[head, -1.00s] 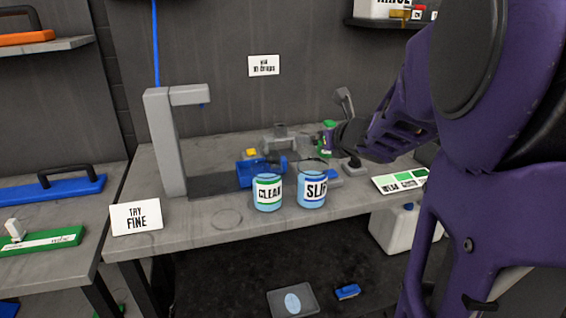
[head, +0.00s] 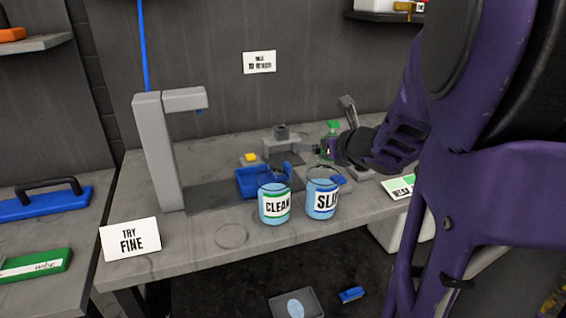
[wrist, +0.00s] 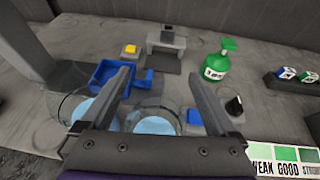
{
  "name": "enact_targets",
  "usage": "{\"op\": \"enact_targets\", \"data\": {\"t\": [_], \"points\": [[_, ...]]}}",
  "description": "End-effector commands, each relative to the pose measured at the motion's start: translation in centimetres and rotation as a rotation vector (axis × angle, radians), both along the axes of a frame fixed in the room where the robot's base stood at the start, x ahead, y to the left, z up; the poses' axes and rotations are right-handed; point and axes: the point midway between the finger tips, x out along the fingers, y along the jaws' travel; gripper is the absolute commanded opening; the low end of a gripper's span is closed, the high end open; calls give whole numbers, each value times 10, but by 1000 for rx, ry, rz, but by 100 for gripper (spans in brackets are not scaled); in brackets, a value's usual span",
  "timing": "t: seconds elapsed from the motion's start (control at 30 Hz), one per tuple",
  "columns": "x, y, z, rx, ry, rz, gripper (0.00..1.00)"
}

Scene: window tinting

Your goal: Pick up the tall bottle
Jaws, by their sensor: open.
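The tall bottle, a green and white spray bottle (wrist: 215,68) with a green trigger top, stands upright on the bench in the wrist view. It lies ahead and to the right of my gripper (wrist: 160,72), outside the fingers. In the head view the bottle (head: 332,129) shows its green top behind my dark wrist, which hides part of it. My gripper is open with nothing between its fingers, and it is above the bench near the two tubs.
A blue tray (wrist: 112,76), a yellow block (wrist: 130,49) and a grey stand (wrist: 167,40) are nearby. A grey post (head: 158,150) rises at left. A colour card (wrist: 285,160) lies at right.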

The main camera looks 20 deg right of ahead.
Motion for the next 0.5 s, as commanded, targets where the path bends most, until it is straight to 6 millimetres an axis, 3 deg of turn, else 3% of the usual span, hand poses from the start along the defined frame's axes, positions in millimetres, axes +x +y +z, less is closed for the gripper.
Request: {"op": "enact_targets", "data": {"t": [0.23,0.5], "points": [[0,0,0,0,0,0,94],[0,0,0,0,0,0,46]]}}
